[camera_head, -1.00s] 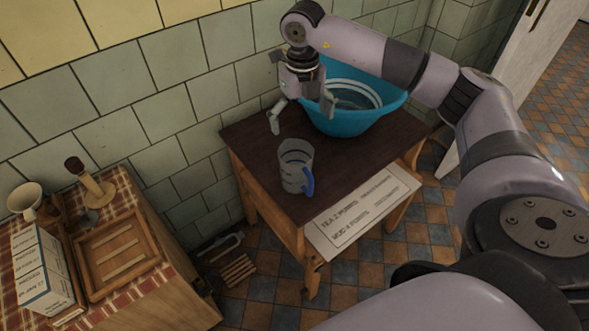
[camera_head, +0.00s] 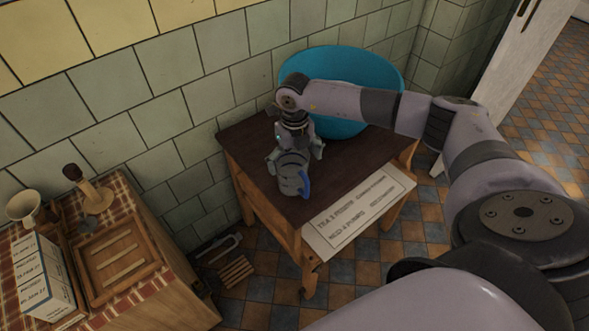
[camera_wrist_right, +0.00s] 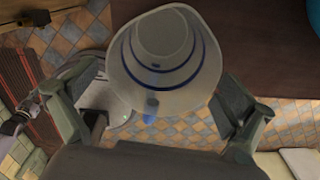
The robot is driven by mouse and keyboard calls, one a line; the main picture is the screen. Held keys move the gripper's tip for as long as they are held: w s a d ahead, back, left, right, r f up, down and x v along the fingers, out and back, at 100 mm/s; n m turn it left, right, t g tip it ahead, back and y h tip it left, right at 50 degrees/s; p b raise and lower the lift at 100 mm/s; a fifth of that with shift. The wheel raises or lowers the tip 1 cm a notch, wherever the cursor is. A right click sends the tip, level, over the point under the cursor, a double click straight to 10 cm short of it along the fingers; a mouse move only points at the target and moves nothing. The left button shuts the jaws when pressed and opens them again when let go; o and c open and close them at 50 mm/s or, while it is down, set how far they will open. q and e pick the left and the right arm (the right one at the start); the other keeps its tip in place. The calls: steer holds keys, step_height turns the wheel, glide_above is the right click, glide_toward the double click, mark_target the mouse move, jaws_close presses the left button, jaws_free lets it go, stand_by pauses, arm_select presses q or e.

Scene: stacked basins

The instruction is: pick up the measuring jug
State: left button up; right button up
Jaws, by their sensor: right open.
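The measuring jug (camera_head: 294,186) is a clear grey vessel with a blue handle, standing near the front left of the dark table. Its upper part is partly hidden behind my right gripper (camera_head: 295,158) in the head view. In the right wrist view the jug (camera_wrist_right: 164,55) shows its round opening and blue bands between my two spread fingers, with gaps on both sides. My right gripper is open and I see no grip on the jug.
A large blue basin (camera_head: 345,62) stands behind on the dark table (camera_head: 262,160), partly hidden by my right arm. At left, a side table holds a wooden tray (camera_head: 116,262), boxes (camera_head: 42,283) and a cup (camera_head: 22,207).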

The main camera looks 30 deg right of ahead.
steer(key=shift+c, duration=0.6)
steer(key=c, duration=1.6)
